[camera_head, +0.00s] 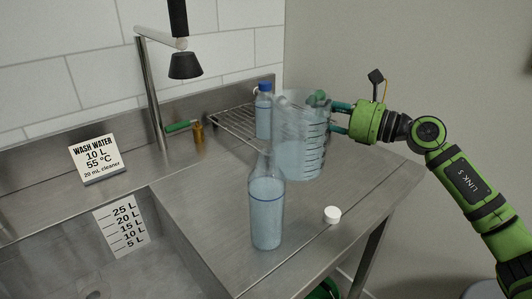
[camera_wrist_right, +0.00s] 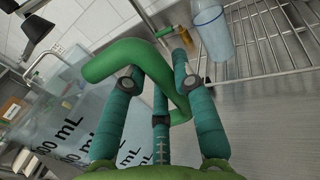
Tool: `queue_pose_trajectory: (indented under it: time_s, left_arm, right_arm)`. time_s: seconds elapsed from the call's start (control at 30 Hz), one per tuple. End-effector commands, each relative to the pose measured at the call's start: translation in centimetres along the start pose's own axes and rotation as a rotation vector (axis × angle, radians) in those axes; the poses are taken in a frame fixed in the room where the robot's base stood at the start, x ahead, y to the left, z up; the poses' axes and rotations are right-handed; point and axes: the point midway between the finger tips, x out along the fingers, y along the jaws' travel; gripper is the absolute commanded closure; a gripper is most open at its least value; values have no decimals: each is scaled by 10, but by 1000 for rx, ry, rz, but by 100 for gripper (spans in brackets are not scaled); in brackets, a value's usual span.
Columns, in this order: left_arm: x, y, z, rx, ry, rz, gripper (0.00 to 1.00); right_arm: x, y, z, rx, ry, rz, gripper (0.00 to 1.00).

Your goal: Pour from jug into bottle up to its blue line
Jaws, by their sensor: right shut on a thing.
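The clear jug (camera_head: 301,150) with black graduation marks holds pale blue liquid and looks close to upright, behind and right of the bottle. My right gripper (camera_head: 338,118) is shut on the jug's green handle; the handle (camera_wrist_right: 128,52) lies between the fingers in the right wrist view, with part of the jug (camera_wrist_right: 75,125) at left. The open clear bottle (camera_head: 267,215) stands upright on the steel counter and contains pale blue liquid. A blue line rings its body; the exact liquid level against it is hard to tell. No stream shows. My left gripper is out of view.
A capped bottle (camera_head: 263,110) stands on the wire rack (camera_head: 228,121) behind. A white cap (camera_head: 332,214) lies right of the open bottle. The sink (camera_head: 150,265), wash-water sign (camera_head: 97,157) and tap post (camera_head: 152,90) are at left. The counter's front is mostly clear.

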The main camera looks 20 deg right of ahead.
Motion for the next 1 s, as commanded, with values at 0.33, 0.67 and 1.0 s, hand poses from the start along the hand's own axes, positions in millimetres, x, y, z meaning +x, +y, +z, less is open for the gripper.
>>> queue_pose_trajectory:
  time_s: [0.33, 0.67, 1.0]
  left_arm:
    - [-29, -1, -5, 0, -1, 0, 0]
    - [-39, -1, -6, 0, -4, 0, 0]
    - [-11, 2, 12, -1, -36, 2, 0]
  right_arm:
    - [0, 1, 39, -2, -5, -1, 100]
    - [0, 1, 52, -2, -3, -1, 100]
    - [-18, 26, 46, -6, -2, -2, 100]
